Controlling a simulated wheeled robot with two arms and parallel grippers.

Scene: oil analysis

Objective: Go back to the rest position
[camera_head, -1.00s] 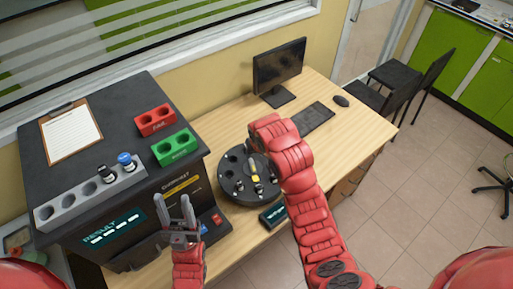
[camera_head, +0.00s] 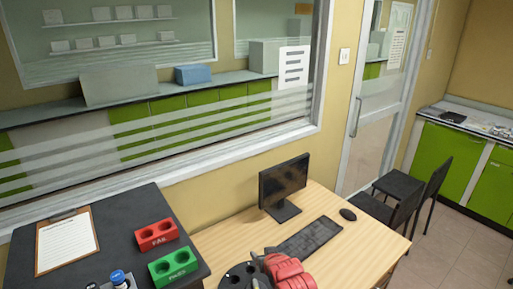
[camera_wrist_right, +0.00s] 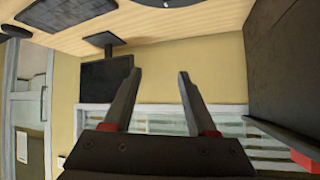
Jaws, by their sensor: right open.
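My right gripper (camera_wrist_right: 160,73) shows in the right wrist view with its two fingers apart and nothing between them. That view is upside down, and the fingers point toward the window wall. In the head view, part of my red right arm shows at the bottom edge beside the dark round carousel (camera_head: 239,277). The fingers of my right gripper cannot be made out there. My left gripper is in neither view.
A black analyzer (camera_head: 150,202) at the left bears a clipboard (camera_head: 67,243), a red FAIL rack (camera_head: 156,235) and a green PASS rack (camera_head: 174,267). A monitor (camera_head: 285,187), keyboard (camera_head: 310,238) and mouse (camera_head: 348,214) stand on the wooden desk (camera_head: 365,241). Chairs (camera_head: 405,205) stand right.

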